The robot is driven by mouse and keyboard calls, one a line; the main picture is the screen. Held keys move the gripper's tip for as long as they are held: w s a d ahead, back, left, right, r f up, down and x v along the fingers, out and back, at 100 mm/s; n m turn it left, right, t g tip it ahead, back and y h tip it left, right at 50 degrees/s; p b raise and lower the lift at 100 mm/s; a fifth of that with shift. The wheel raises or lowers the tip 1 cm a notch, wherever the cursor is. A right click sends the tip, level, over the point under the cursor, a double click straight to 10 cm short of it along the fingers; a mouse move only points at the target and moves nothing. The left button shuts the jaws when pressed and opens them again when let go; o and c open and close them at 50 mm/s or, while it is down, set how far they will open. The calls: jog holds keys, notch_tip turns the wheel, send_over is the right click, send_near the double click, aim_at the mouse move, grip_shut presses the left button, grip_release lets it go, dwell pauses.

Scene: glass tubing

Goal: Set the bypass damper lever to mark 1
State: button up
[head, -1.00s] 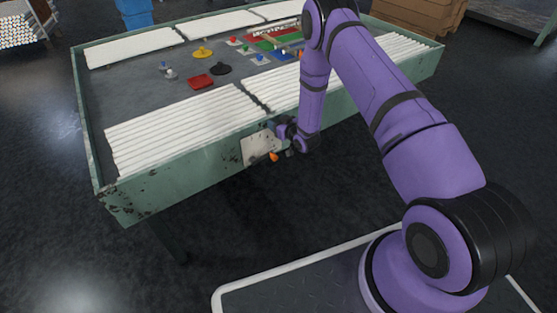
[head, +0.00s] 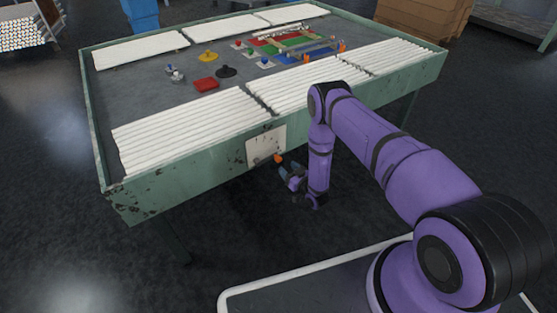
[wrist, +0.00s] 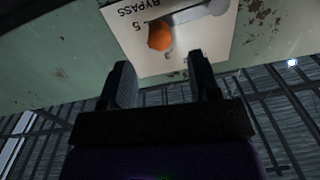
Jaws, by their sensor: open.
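The bypass damper plate (head: 259,151) is a pale panel on the table's green front side. In the wrist view the plate (wrist: 190,45) reads BYPASS, with a few small marks only partly legible. The grey lever (wrist: 190,14) runs from a round pivot at upper right to an orange knob (wrist: 160,36) at lower left. In the head view the knob (head: 278,159) sits at the plate's lower right. My gripper (head: 284,169) is below the knob. In the wrist view my gripper (wrist: 160,64) is open and empty, its fingers apart below the knob, not around it.
The green-sided table (head: 185,176) holds white glass tubes (head: 190,128) in rows along its front edge. A red block (head: 206,85) and several coloured pieces lie farther back. The dark floor (head: 90,250) under and before the table is clear.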

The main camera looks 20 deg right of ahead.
aim_at(280, 161)
jog(key=x, duration=0.7)
jog(key=shift+w+a, duration=0.1)
jog(key=shift+w, duration=0.15)
grip_shut()
